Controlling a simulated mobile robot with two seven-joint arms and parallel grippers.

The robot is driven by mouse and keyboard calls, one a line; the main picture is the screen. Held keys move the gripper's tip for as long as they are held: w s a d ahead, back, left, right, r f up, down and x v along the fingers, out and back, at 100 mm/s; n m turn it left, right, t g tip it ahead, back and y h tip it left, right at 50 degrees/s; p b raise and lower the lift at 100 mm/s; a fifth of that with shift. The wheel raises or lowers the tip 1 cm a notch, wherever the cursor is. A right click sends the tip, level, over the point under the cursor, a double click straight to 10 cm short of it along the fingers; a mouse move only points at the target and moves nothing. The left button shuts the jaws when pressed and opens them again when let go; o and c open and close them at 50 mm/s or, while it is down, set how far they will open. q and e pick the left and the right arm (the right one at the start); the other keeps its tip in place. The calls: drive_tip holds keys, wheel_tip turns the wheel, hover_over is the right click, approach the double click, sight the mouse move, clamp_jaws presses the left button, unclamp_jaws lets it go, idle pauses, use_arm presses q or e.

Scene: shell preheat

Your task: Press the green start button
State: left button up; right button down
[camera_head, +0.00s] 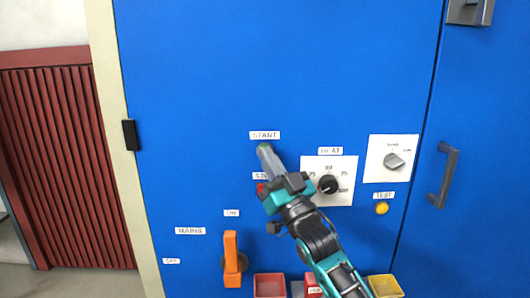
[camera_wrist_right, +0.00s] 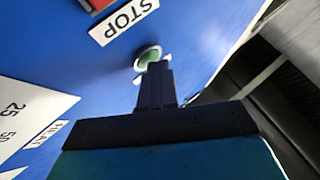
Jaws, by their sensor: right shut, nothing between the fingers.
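The green start button (camera_wrist_right: 147,56) shows in the right wrist view as a round green cap in a pale ring on the blue panel. My right gripper (camera_wrist_right: 155,68) is shut and empty, its fingertips overlapping the lower edge of the button. I cannot tell whether they touch it. In the head view my right gripper (camera_head: 264,149) points up at the panel just under the START label (camera_head: 265,135) and hides most or all of the button. My left gripper is not in view.
The red stop button (camera_head: 261,188) is partly hidden behind my gripper. To the right are the heat dial (camera_head: 328,184), a grey selector knob (camera_head: 394,160) and a yellow test button (camera_head: 381,208). An orange mains lever (camera_head: 231,252) stands lower left. The panel above START is clear.

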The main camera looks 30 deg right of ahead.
drive_tip(key=shift+s+a, duration=0.1)
drive_tip(key=shift+s+a+p, duration=0.3)
drive_tip(key=shift+s+p, duration=0.1)
drive_tip(key=shift+s, duration=0.2)
drive_tip(key=shift+s+a+p, duration=0.3)
drive_tip(key=shift+s+a, duration=0.15)
drive_tip(key=shift+s, duration=0.25)
drive_tip(key=shift+s+a+p, duration=0.25)
drive_tip(key=shift+s+a, duration=0.2)
drive_tip(key=shift+s, duration=0.3)
drive_tip(key=shift+s+a+p, duration=0.3)
drive_tip(key=shift+s+a, duration=0.15)
drive_tip(key=shift+s, duration=0.25)
